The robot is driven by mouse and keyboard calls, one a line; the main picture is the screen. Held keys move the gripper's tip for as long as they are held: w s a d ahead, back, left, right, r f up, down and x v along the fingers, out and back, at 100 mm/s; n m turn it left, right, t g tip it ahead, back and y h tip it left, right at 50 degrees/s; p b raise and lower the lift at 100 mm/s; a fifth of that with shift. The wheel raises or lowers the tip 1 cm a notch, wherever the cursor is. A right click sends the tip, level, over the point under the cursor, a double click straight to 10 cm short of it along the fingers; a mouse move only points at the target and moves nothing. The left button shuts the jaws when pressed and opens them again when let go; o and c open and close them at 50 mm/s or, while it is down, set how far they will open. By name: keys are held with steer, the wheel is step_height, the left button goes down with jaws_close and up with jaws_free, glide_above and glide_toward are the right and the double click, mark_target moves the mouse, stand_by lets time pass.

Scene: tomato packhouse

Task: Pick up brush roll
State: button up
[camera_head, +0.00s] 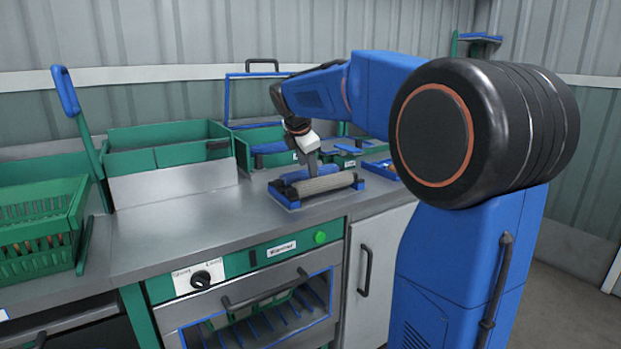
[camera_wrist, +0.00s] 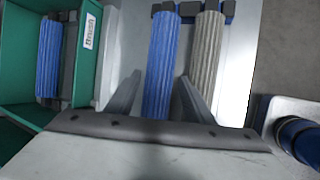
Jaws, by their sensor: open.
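Two ribbed rolls, one blue (camera_wrist: 164,60) and one grey (camera_wrist: 206,52), lie side by side on a small blue rack (camera_head: 291,201) on the steel counter. In the head view, the grey roll (camera_head: 326,184) is in front and the blue roll (camera_head: 296,175) shows partly behind it. My gripper (camera_head: 309,160) is just above the rack, pointing down. In the wrist view, its open fingers (camera_wrist: 157,92) stand on either side of the blue roll, the right finger between the two rolls. Contact cannot be told.
A green labelled bin (camera_wrist: 91,60) holding another blue roll (camera_wrist: 49,58) stands left of the rack. Green trays (camera_head: 180,155) line the back of the counter. A green crate (camera_head: 40,225) stands at the left. Bare counter (camera_head: 190,220) lies left of the rack.

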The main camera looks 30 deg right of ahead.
steer(key=x, duration=0.3)
steer(key=shift+w+d+f, duration=0.1)
steer(key=shift+f, duration=0.15)
steer(key=shift+c, duration=0.3)
steer(key=c, duration=0.9)
steer(key=shift+r, duration=0.1)
